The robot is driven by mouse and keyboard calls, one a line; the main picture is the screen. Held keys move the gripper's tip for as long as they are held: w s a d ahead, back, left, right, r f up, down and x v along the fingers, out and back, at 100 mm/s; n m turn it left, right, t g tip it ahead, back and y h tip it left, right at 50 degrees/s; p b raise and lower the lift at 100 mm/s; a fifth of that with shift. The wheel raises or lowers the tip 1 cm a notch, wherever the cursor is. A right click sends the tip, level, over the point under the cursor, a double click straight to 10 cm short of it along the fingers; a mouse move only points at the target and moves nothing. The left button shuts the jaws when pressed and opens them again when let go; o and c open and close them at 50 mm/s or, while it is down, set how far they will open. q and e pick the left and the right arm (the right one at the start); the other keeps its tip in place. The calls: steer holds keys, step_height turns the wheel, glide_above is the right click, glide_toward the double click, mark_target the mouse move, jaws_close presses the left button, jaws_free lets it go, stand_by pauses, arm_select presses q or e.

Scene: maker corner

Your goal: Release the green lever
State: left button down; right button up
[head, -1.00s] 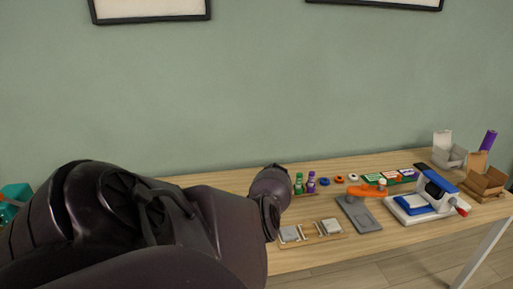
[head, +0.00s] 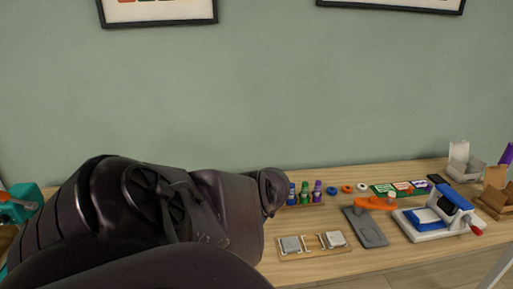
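I cannot make out a green lever in the head view. A tool with a grey base (head: 366,230) and an orange arm (head: 372,204) stands on the table. To its right is a press-like device with a white base (head: 423,233), a blue top (head: 455,198) and a red tip. My dark arm fills the lower left of the view and hides the table behind it. Neither gripper can be seen.
A wooden holder (head: 285,254) with grey square pieces lies at the front of the table. Small coloured bottles (head: 304,194) stand behind it. Coloured cards (head: 400,188) lie further back. Boxes (head: 467,168) stand at the right. A teal object (head: 28,200) is at far left.

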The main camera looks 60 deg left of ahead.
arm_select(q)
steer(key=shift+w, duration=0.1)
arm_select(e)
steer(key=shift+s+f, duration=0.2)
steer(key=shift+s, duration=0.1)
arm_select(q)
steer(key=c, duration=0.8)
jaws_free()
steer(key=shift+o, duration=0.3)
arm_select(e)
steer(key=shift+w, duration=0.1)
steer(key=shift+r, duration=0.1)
